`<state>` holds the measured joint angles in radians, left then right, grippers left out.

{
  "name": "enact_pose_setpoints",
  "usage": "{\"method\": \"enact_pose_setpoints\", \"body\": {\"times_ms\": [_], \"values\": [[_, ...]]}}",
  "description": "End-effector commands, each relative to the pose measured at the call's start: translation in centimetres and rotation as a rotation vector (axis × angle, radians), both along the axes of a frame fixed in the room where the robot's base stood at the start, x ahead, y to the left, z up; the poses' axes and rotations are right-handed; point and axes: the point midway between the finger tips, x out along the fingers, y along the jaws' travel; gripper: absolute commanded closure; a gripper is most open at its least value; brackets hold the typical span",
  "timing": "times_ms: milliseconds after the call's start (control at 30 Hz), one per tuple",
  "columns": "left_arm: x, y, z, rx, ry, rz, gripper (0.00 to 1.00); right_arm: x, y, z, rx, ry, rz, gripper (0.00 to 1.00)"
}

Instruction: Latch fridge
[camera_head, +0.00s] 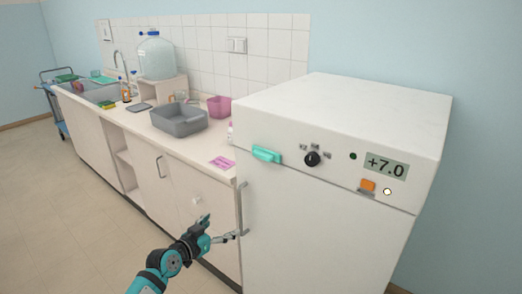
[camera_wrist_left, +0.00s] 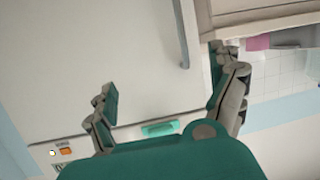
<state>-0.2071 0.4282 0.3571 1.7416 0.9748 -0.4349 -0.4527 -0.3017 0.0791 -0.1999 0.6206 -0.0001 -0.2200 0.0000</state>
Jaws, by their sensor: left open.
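The white fridge (camera_head: 330,235) stands at the right, and its door looks closed against the body. A teal latch (camera_head: 266,155) lies across the upper left of its front panel; it also shows in the left wrist view (camera_wrist_left: 158,129). A vertical metal handle (camera_head: 242,208) is on the door's left edge and shows in the wrist view (camera_wrist_left: 183,40). My left gripper (camera_head: 220,228) is open and empty, in front of the handle's lower part and below the latch. In the wrist view its fingers (camera_wrist_left: 163,70) are spread before the door. My right gripper is out of view.
The fridge panel has a black knob (camera_head: 311,159), an orange switch (camera_head: 368,185) and a display (camera_head: 386,166) reading +7.0. A counter (camera_head: 190,150) with a grey basin (camera_head: 178,118) and pink container (camera_head: 219,106) runs left. The floor (camera_head: 60,220) in front is clear.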

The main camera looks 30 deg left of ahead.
Motion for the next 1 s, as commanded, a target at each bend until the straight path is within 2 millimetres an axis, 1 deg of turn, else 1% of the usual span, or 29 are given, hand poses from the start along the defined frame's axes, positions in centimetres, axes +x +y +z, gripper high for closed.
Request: {"method": "enact_pose_setpoints", "body": {"times_ms": [33,67,100,200,300,433,567,700,1000], "values": [[0.4,-0.1,5.2,0.016,-0.072,-0.026,0.08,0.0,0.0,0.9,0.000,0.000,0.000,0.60],[0.5,-0.3,7.6,0.023,-0.109,-0.041,0.08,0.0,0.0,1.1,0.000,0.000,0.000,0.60],[0.6,-0.6,10.4,0.031,-0.154,-0.059,0.08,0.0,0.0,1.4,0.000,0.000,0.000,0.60],[0.3,-1.3,15.3,0.050,-0.232,-0.097,0.08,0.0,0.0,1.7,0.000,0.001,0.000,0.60],[0.1,-1.8,17.8,0.061,-0.273,-0.117,0.08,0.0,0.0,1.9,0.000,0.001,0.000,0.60],[0.8,-1.9,18.5,0.062,-0.285,-0.122,0.08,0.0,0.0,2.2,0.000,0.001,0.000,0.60],[2.9,-2.1,18.7,0.059,-0.285,-0.122,0.08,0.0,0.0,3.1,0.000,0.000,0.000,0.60],[5.9,-2.3,18.7,0.059,-0.284,-0.121,0.08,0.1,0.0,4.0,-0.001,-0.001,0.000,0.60],[12.4,-2.9,18.5,0.058,-0.283,-0.120,0.08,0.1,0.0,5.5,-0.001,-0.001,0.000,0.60]]}}
